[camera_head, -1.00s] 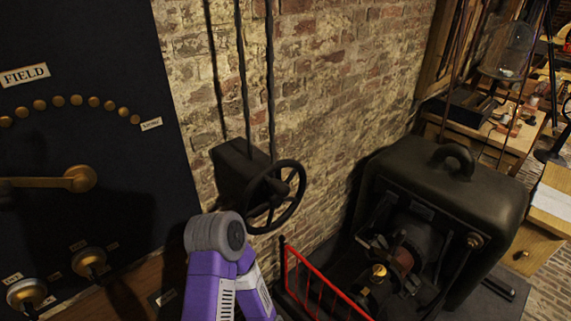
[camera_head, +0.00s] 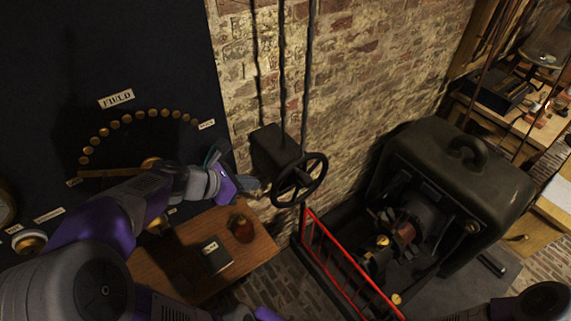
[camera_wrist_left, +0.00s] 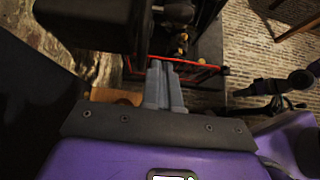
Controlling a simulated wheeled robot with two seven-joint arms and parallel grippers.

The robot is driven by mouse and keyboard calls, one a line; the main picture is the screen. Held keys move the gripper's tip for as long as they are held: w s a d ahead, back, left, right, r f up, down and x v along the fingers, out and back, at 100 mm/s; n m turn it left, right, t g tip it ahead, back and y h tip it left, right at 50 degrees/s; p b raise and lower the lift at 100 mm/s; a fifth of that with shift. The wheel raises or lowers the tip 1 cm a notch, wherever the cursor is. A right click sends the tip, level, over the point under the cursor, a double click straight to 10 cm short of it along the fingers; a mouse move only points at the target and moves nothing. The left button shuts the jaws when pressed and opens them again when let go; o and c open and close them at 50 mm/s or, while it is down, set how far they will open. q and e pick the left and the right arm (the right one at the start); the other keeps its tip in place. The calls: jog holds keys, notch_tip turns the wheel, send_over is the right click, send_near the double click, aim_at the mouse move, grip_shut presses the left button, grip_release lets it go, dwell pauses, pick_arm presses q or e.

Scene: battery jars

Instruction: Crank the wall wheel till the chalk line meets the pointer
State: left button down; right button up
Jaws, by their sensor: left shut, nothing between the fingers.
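The dark spoked wall wheel (camera_head: 299,180) sticks out from a black box (camera_head: 274,150) on the brick wall. My left gripper (camera_head: 254,186) is shut and empty, just left of the wheel's rim; I cannot tell whether it touches. In the left wrist view its two grey fingers (camera_wrist_left: 164,86) are together with nothing between them. A dark bulky shape fills that view's upper left, too dim to name surely. I cannot make out a chalk line or a pointer in either view.
A red railing (camera_head: 345,262) and a large dark machine (camera_head: 440,205) stand right of the wheel. A wooden table (camera_head: 255,250) with a dark book and a round reddish item lies below it. The black FIELD panel (camera_head: 120,40) is left. Rods rise above the box.

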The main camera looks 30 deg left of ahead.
pick_arm(q)
jog(key=b, duration=0.3)
send_near(288, 174)
jog(key=d+f, duration=0.1)
jog(key=w+d+f, duration=0.1)
jog(key=f, duration=0.2)
jog(key=shift+w+d+f, duration=0.1)
jog(key=shift+w+d, duration=0.1)
jog(key=shift+d, duration=0.2)
jog(key=shift+w+d+r+p, duration=0.2)
jog(key=shift+w+d+p, duration=0.05)
jog(key=shift+w, duration=0.35)
jog(key=shift+w+d+r+p, duration=0.15)
jog(key=shift+w+d+p, duration=0.1)
jog(key=shift+w, duration=0.35)
jog(key=shift+w+d+r, duration=0.1)
jog(key=shift+w+d, duration=0.15)
jog(key=shift+w, duration=0.45)
